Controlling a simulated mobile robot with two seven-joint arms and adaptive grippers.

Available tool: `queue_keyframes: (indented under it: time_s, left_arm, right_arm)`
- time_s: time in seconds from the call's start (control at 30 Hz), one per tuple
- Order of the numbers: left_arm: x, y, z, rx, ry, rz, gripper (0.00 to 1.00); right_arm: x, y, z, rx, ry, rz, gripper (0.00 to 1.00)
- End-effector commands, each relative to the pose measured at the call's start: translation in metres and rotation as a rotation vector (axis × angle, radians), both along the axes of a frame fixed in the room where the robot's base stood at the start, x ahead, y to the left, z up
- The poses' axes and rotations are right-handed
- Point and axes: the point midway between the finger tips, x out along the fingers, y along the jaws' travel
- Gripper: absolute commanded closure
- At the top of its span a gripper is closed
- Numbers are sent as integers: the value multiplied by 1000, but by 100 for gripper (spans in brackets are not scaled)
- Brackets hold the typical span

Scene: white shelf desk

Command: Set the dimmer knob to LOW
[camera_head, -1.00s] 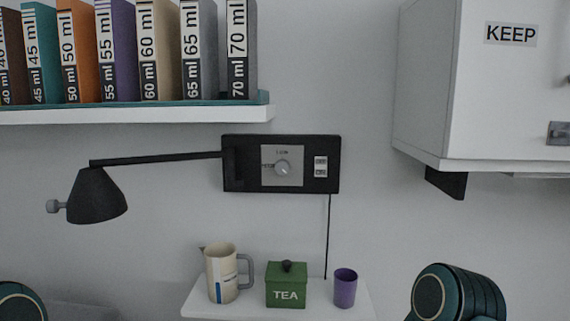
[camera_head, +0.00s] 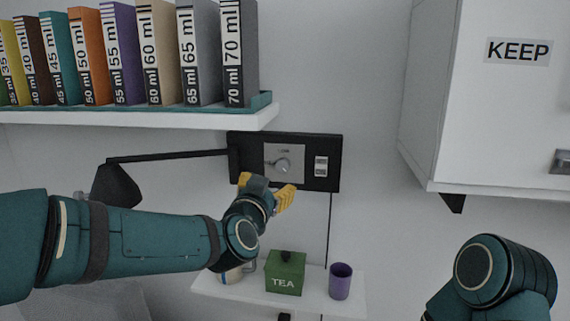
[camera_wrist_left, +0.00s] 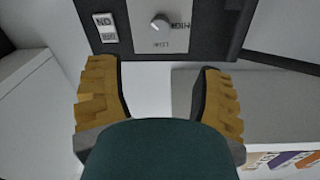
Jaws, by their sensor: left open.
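The dimmer knob (camera_head: 281,165) is a small round grey knob on a light plate (camera_head: 299,154) of the black wall panel (camera_head: 333,145). In the left wrist view the knob (camera_wrist_left: 160,22) appears upside down, with HIGH on its right and LOW below it. I cannot tell exactly where its pointer is turned. My left gripper (camera_head: 265,187) is open and empty, its yellow fingers just below the panel in the head view. In the left wrist view the fingers (camera_wrist_left: 160,92) are spread wide, apart from the knob. My right gripper is out of view.
An ON/OFF switch (camera_head: 321,167) sits right of the knob. A black lamp (camera_head: 116,186) hangs left, partly behind my arm. Below are a green TEA tin (camera_head: 285,275), a purple cup (camera_head: 340,282) and a mostly hidden pitcher (camera_head: 231,276). A binder shelf (camera_head: 150,117) is above.

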Motion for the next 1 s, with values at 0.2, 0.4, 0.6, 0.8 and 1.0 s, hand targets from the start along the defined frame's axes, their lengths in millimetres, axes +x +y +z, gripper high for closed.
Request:
queue_keyframes:
  time_s: [0.2,0.4,0.6,0.8,1.0]
  left_arm:
    - [40,-10,-2,0,4,0,33]
    - [78,-19,-1,-1,4,0,33]
    - [107,-26,-1,0,3,0,33]
    - [121,-30,-1,-1,3,-1,33]
    - [122,-30,-2,0,3,-1,33]
  right_arm:
    - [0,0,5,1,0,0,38]
    - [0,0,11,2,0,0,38]
    - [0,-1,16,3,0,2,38]
    - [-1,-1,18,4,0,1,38]
    - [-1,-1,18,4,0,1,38]
